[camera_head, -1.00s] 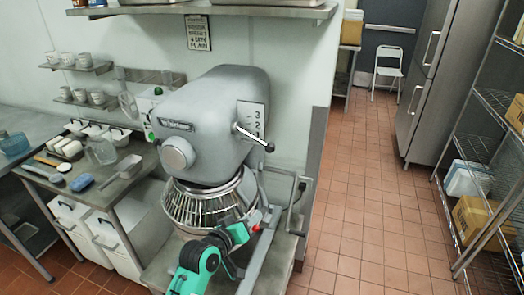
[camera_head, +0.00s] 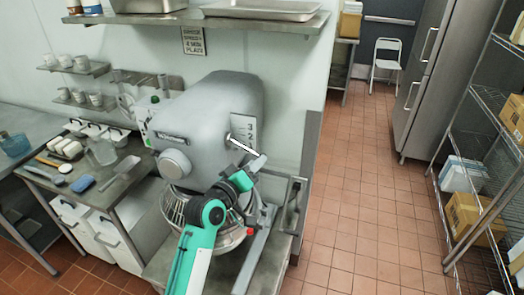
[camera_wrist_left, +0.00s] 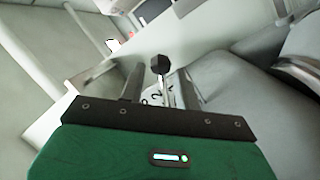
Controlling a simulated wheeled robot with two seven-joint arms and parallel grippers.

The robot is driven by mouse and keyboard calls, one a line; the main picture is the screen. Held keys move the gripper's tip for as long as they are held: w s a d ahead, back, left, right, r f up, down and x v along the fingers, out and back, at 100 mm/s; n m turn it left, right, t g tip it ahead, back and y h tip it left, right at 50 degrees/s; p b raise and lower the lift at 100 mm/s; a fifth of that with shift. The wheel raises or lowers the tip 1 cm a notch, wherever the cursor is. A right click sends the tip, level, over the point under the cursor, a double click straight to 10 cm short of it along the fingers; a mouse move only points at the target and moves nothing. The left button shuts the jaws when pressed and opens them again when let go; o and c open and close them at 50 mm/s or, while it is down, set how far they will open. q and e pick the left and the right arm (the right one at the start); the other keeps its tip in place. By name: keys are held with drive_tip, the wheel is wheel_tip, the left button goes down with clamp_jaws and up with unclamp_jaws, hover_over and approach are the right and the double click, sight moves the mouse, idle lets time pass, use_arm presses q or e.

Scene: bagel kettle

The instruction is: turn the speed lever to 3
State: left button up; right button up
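The grey mixer (camera_head: 215,105) stands in the middle of the head view. Its speed plate (camera_head: 243,124) has a 3 at the top and a 2 below it. The speed lever (camera_head: 240,146) sticks out towards the lower right, below the visible numbers; its knob end is hidden by my gripper. My left gripper (camera_head: 257,163) is at the lever's outer end. In the left wrist view, the lever's black knob (camera_wrist_left: 160,62) and stem show between the two spread fingers (camera_wrist_left: 160,88), with gaps on both sides. My right gripper is not in view.
A side table (camera_head: 105,180) with brushes and containers stands at the left. A wall shelf (camera_head: 215,20) hangs above the mixer. The tiled floor (camera_head: 350,210) at the right is clear.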

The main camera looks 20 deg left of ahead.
use_arm(q)
drive_tip(key=shift+p+x, duration=0.6)
drive_tip(key=shift+x, duration=1.45)
clamp_jaws()
